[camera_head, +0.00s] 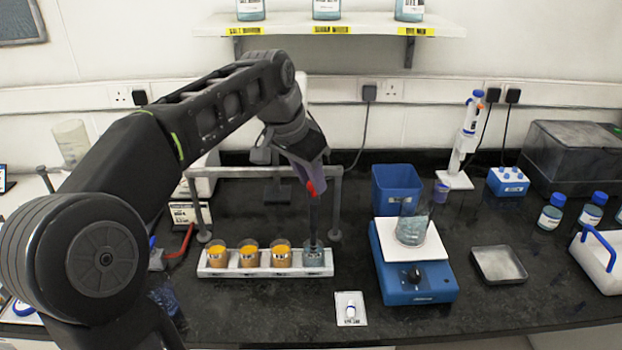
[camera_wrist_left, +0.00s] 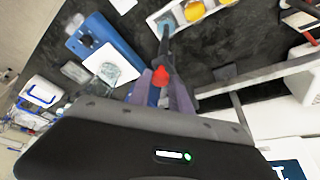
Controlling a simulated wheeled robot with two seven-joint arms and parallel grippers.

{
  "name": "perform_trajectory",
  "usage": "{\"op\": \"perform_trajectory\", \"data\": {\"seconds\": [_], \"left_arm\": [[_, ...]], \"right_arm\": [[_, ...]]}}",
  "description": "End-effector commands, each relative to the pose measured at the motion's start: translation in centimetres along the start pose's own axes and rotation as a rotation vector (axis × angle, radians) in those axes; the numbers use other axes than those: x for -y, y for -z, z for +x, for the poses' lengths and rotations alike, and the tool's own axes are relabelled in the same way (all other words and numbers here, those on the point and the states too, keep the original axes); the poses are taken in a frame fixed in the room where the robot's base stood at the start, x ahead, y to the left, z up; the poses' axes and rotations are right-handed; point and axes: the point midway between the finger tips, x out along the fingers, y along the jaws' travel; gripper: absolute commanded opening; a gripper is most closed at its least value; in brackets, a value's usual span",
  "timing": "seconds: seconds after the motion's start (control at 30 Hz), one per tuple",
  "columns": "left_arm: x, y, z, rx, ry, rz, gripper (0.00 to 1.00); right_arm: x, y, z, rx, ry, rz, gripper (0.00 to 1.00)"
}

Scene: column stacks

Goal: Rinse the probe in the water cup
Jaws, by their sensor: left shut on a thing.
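The probe (camera_head: 313,220) is a dark upright rod with a red part near its top. My left gripper (camera_head: 314,183), with purple fingers, is shut on the probe's upper part. The water cup (camera_head: 314,258) is the clear bluish one at the right end of a white rack (camera_head: 222,272). The probe's lower end reaches into the mouth of this cup; how deep I cannot tell. In the left wrist view the gripper (camera_wrist_left: 161,88) holds the probe (camera_wrist_left: 164,48), which points to the water cup (camera_wrist_left: 166,22). My right gripper is not in view.
Several cups of orange liquid (camera_head: 249,256) stand in the rack, left of the water cup. A grey frame (camera_head: 235,173) stands behind. A blue stirrer (camera_head: 420,277) with a beaker (camera_head: 411,229) and a small white packet (camera_head: 350,308) are to the right.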

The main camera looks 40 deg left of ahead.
Motion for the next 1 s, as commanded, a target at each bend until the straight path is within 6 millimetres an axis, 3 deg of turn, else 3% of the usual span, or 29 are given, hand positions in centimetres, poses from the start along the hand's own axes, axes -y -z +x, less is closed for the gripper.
{"op": "perform_trajectory", "data": {"seconds": [0.03, 0.2, 0.53, 0.57, 0.63, 1.0], "left_arm": [[0.0, 0.9, -1.9, -0.003, 0.001, 0.002, 0.00], [0.0, 1.8, -4.3, -0.002, 0.001, 0.001, 0.00], [0.0, 2.0, -4.5, -0.009, 0.004, 0.001, 0.00], [0.0, 2.0, -4.6, -0.009, 0.004, 0.001, 0.26], [0.1, 2.0, -4.6, -0.009, 0.004, 0.001, 0.32], [0.0, 1.9, -4.7, -0.005, 0.002, 0.001, 0.34]], "right_arm": [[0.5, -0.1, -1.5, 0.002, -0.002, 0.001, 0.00], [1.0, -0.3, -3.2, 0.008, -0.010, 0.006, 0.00], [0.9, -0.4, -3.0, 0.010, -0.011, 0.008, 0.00], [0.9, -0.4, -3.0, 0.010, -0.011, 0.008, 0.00], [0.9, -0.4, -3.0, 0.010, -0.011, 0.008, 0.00], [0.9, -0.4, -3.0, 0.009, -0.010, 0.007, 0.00]]}}
